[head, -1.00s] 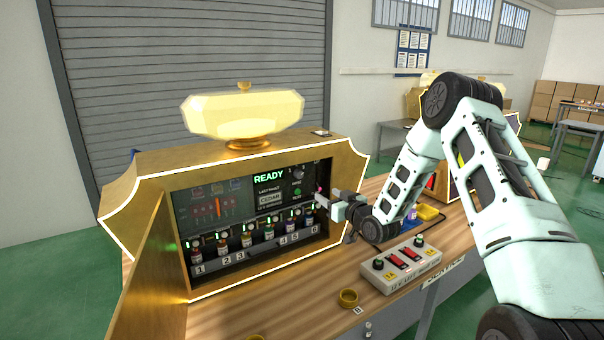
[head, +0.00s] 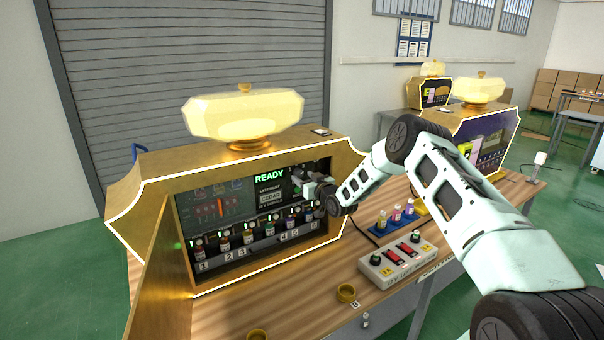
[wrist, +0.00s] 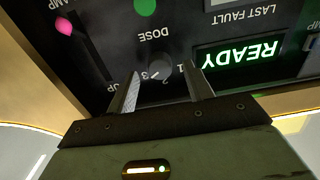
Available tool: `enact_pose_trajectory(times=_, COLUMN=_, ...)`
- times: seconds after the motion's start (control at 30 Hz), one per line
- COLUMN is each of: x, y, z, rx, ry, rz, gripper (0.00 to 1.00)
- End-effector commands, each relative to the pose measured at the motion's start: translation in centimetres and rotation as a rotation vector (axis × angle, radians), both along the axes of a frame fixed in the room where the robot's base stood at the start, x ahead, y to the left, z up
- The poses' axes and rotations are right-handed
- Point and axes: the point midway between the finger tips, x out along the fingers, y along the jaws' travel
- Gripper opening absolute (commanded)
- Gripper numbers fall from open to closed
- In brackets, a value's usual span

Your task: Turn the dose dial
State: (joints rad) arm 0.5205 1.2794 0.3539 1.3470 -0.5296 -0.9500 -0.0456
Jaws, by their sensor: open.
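The dose dial (wrist: 160,67) is a small dark round knob on the black panel, under the label DOSE, which appears upside down in the wrist view. Numbers are printed around it; I cannot tell its exact setting. My gripper (wrist: 162,74) is open, with one finger on each side of the dial in the wrist view. I cannot tell whether the fingers touch it. In the head view my gripper (head: 300,179) is inside the machine opening, in front of the upper right of the panel, and hides the dial.
The green READY display (head: 269,177) is left of my gripper. A row of small bottles (head: 246,237) stands below the panel. The golden door (head: 163,265) is open at the left.

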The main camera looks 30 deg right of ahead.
Motion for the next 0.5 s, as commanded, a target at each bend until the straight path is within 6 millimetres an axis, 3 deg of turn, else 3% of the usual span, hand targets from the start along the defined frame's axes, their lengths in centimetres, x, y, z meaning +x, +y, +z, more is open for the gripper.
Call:
enact_pose_trajectory(times=0.2, x=1.7, y=0.1, z=0.0, rx=0.001, ry=0.0, rz=0.0, gripper=0.51)
enact_pose_trajectory(times=0.5, x=2.1, y=0.1, z=0.0, rx=0.001, ry=0.0, rz=0.0, gripper=0.51)
